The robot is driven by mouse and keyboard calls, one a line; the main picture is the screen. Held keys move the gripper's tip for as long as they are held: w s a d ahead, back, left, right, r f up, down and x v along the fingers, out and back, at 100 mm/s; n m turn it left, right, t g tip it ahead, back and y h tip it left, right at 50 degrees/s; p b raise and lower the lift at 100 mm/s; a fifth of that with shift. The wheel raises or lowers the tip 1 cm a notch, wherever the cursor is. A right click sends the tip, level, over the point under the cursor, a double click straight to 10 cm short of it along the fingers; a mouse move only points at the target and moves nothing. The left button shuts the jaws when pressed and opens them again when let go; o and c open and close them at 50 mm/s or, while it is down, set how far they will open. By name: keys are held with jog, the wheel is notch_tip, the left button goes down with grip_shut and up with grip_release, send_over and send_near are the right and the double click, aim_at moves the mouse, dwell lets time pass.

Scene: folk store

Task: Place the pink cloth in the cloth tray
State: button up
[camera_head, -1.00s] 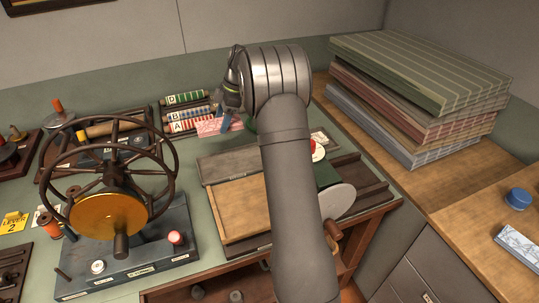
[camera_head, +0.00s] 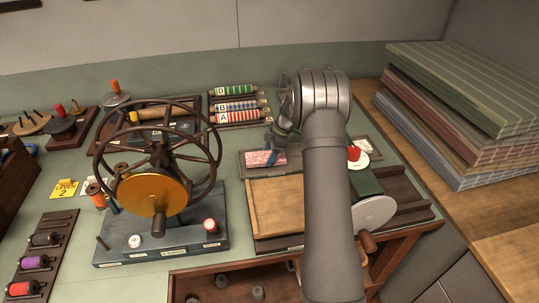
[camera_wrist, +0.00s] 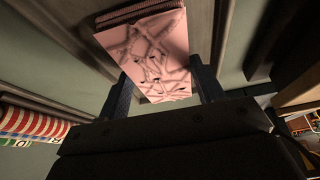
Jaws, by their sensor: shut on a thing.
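The pink cloth (camera_head: 262,158) is a flat, patterned pink piece. In the head view it lies over the shallow grey tray (camera_head: 258,173) behind the wooden board. My gripper (camera_head: 278,146) is at the cloth's right side, partly hidden by my own wrist. In the wrist view the cloth (camera_wrist: 150,50) is between the two dark fingers of my gripper (camera_wrist: 163,84), which is shut on it. I cannot tell whether the cloth touches the tray floor.
A handwheel (camera_head: 157,165) on a grey base stands to the left. Labelled striped rolls (camera_head: 236,105) lie behind the tray. A wooden board (camera_head: 285,205) is in front. A green block with a grey disc (camera_head: 372,212) is at right, before stacked folded cloths (camera_head: 455,110).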

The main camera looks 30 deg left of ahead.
aim_at(264, 157)
jog(key=shift+f, duration=0.25)
jog(key=shift+f, duration=0.1)
jog(key=o, duration=1)
jog(key=v, duration=1.2)
jog(key=x, duration=1.1)
jog(key=shift+s+a+f, duration=0.15)
jog(key=shift+a+f, duration=0.05)
jog(key=shift+f, duration=0.1)
jog(key=shift+r, duration=1.8)
